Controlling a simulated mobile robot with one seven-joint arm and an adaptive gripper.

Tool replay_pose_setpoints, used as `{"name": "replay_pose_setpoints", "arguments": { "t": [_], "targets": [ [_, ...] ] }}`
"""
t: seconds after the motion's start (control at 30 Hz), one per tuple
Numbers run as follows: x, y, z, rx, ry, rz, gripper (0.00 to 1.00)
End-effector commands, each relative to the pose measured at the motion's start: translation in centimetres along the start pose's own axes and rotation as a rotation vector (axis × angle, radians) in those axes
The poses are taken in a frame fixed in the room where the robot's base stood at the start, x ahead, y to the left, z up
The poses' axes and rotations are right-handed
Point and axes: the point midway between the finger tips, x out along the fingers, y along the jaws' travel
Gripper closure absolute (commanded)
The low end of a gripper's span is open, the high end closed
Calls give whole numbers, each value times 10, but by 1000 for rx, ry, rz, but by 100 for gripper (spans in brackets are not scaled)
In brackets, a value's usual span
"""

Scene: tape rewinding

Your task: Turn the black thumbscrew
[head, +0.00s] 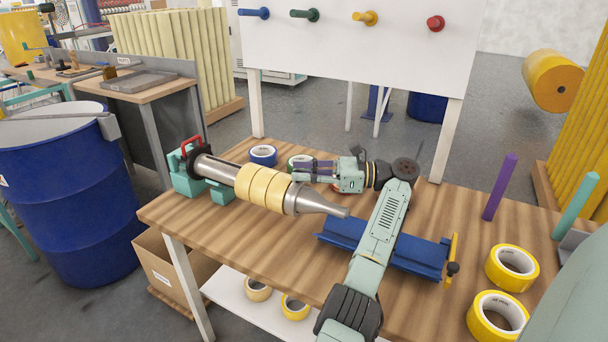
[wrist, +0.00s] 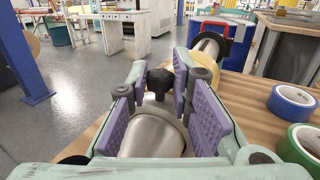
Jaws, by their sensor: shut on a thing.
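The black thumbscrew (wrist: 160,82) stands up from a silver metal collar on the shaft, seen in the wrist view. My gripper (wrist: 161,90) has its purple pads on both sides of the thumbscrew and is shut on it. In the head view my gripper (head: 308,168) reaches left, just behind the tapered end of the metal shaft (head: 318,204). The thumbscrew cannot be made out there. The shaft carries yellow tape rolls (head: 262,187) and is held by a teal mount (head: 184,176) with a red handle.
A blue tape roll (head: 263,154) and a green one (head: 300,161) lie behind the shaft. A blue holder (head: 345,236) lies under my arm. Yellow rolls (head: 512,266) and purple and teal posts stand at right. A white pegboard (head: 350,50) rises at the back.

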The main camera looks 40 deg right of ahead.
Motion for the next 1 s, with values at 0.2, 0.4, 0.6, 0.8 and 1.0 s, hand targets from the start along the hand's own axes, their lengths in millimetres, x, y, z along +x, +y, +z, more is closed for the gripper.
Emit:
{"name": "replay_pose_setpoints", "arguments": {
  "t": [0.2,0.4,0.6,0.8,1.0],
  "targets": [
    [0,-1,0,1,1,60,100],
    [1,-2,1,-1,1,93,100],
    [1,-2,1,-3,1,105,100],
    [2,-2,2,-4,0,107,100],
    [2,-2,2,-5,-1,106,78]
  ]
}}
